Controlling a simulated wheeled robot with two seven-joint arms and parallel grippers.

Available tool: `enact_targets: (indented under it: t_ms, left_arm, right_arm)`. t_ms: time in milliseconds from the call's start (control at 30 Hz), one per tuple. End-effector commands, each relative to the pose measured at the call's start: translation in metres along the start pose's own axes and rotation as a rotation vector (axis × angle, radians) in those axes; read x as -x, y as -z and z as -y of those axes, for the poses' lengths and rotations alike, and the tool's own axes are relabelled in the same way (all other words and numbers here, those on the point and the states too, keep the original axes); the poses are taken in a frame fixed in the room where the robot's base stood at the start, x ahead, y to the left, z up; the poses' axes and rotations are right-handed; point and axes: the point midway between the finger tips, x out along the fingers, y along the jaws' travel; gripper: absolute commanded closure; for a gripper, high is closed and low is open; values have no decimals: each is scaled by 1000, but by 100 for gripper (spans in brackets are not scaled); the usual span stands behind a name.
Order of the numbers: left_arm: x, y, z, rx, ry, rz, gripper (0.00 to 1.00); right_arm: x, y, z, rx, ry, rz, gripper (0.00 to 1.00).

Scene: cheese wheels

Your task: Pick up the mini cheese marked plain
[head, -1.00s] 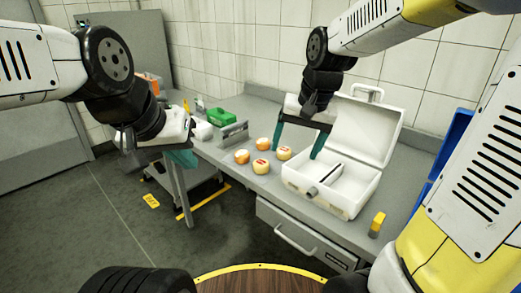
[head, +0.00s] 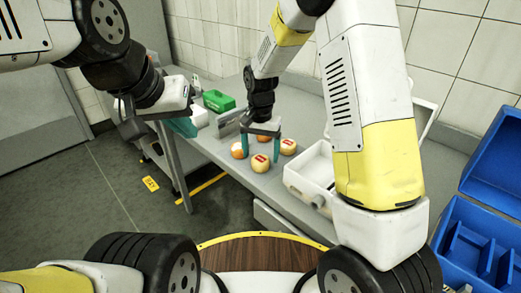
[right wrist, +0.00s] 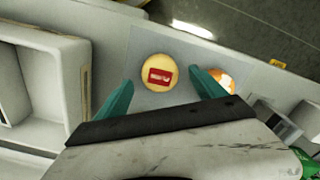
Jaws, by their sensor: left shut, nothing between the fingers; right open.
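Several small round cheeses stand on the grey bench. A pale cheese with a red label (head: 261,162) is at the front, another red-labelled one (head: 288,147) is to its right, and an orange-and-white one (head: 237,151) is at left. The label words are too small to read. My right gripper (head: 261,152) is open and points down over the group. In the right wrist view, a red-labelled cheese (right wrist: 158,84) shows between the open fingertips, and an orange-and-white one (right wrist: 226,78) is partly hidden by the right finger. My left gripper (head: 184,128) is shut and empty, left of the bench.
A white open case (head: 310,178) stands right of the cheeses, largely hidden behind my right arm. A grey holder (head: 226,127) and a green bin (head: 218,101) are at the back left. A blue case (head: 480,225) is at the far right.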

Motion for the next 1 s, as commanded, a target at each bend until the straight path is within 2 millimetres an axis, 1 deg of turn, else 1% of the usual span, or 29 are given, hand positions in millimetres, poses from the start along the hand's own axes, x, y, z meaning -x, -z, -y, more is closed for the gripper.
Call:
enact_targets:
  t_ms: [33, 100, 200, 467, 567, 600, 667, 700, 767, 800, 833, 1000]
  left_arm:
    - [0, 0, 0, 0, 0, 0, 100]
    - [0, 0, 0, 0, 0, 0, 100]
    - [0, 0, 0, 0, 0, 0, 100]
    - [0, 0, 0, 0, 0, 0, 100]
    - [0, 0, 0, 0, 0, 0, 100]
    - [0, 0, 0, 0, 0, 0, 100]
    - [0, 0, 0, 0, 0, 0, 100]
    - [0, 0, 0, 0, 0, 0, 100]
    - [0, 0, 0, 0, 0, 0, 100]
    - [0, 0, 0, 0, 0, 0, 100]
    - [0, 0, 0, 0, 0, 0, 100]
    - [0, 0, 0, 0, 0, 0, 100]
  right_arm:
    - [-10, 0, 0, 0, -3, 4, 20]
    - [-19, 0, 0, 1, -2, 3, 20]
    - [-28, 0, 1, 1, -1, 1, 20]
    - [-31, 1, 1, 1, 1, -1, 20]
    - [-31, 1, 1, 1, 1, 0, 38]
    - [-31, 1, 1, 1, 1, 0, 46]
    - [-31, 1, 1, 1, 1, -1, 58]
    - [-31, 1, 1, 1, 1, -1, 66]
    - [-31, 1, 1, 1, 1, -1, 77]
    - [-31, 1, 1, 1, 1, -1, 85]
    - [-31, 1, 1, 1, 1, 0, 90]
    - [-31, 1, 1, 1, 1, -1, 91]
